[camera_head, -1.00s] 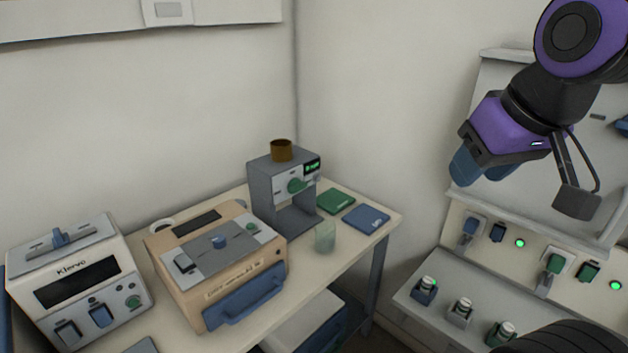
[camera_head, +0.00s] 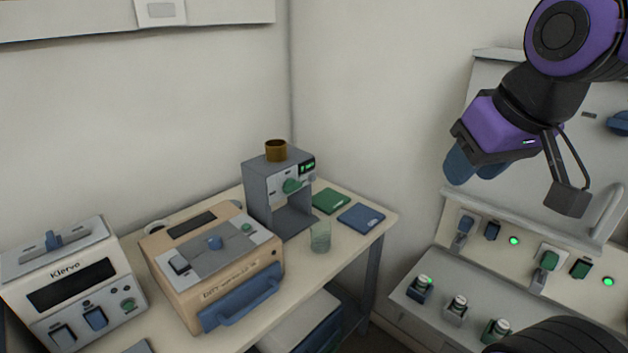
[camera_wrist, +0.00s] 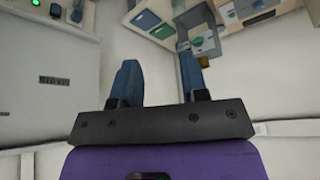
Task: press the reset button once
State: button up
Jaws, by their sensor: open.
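No label in view lets me read which control is the reset button. The white Klervo unit (camera_head: 70,272) has a dark display, two rocker switches and a small round green button (camera_head: 128,304) on its front. My gripper (camera_head: 474,171) is open and empty at the upper right, away from both units. Its two blue fingers stand apart in the wrist view (camera_wrist: 159,72).
A grey machine (camera_head: 262,190) with a brown cup, a glass (camera_head: 320,237) and two flat pads stand on the table. At right, a wall panel (camera_head: 466,206) carries switches and green lights above a ledge with several knobs. Open air separates my gripper from the table.

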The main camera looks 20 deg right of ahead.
grip_shut()
dwell(1.5)
